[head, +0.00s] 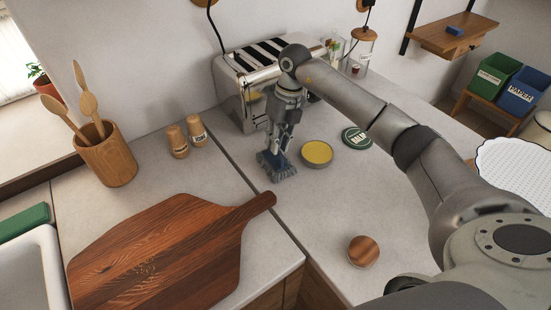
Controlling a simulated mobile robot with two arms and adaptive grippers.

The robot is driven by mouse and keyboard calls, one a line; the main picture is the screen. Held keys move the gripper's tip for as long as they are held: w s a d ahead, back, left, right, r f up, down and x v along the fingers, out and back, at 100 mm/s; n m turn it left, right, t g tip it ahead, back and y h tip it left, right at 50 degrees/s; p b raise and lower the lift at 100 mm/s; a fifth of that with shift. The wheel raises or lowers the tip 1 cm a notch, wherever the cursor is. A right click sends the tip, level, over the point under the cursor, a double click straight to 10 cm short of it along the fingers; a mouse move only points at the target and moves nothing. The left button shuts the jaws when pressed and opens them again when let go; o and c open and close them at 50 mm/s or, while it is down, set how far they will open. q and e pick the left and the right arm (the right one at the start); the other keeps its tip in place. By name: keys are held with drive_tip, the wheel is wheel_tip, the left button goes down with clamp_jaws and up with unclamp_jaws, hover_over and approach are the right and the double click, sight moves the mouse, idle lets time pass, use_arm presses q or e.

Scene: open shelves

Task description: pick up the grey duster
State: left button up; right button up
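A small blue-grey thing (277,166) with a ragged lower edge, which looks like the grey duster, is on or just over the counter in front of the toaster. My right gripper (281,147) points down right at it, with its fingertips at the duster's top. The fingers and the duster overlap in the picture, so I cannot tell whether they are closed on it or only around it. I also cannot tell whether the duster touches the counter. My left gripper is not in view.
A toaster (231,92) stands just behind my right gripper. A yellow-topped tin (317,152) and a green lid (355,138) lie to its right. A wooden cutting board (165,250), two shakers (177,141) and a utensil pot (107,160) are left. A round wooden lid (363,251) lies nearer.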

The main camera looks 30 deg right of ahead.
drive_tip(key=f, duration=0.1)
drive_tip(key=f+p, duration=0.1)
drive_tip(key=f, duration=0.1)
drive_tip(key=shift+s+a+f, duration=0.15)
drive_tip(key=shift+a+f, duration=0.05)
drive_tip(key=shift+a, duration=0.15)
drive_tip(key=shift+f, duration=0.3)
clamp_jaws()
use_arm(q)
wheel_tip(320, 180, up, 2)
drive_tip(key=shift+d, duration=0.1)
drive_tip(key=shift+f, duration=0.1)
use_arm(e)
drive_tip(key=shift+r, duration=0.1)
drive_tip(key=shift+r+b, duration=0.4)
drive_tip(key=shift+r, duration=0.1)
use_arm(q)
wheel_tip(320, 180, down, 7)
drive_tip(key=b, duration=0.6)
use_arm(e)
drive_tip(key=s+d+r, duration=0.8)
drive_tip(key=d+r, duration=0.3)
drive_tip(key=r, duration=0.1)
drive_tip(key=shift+s, duration=0.2)
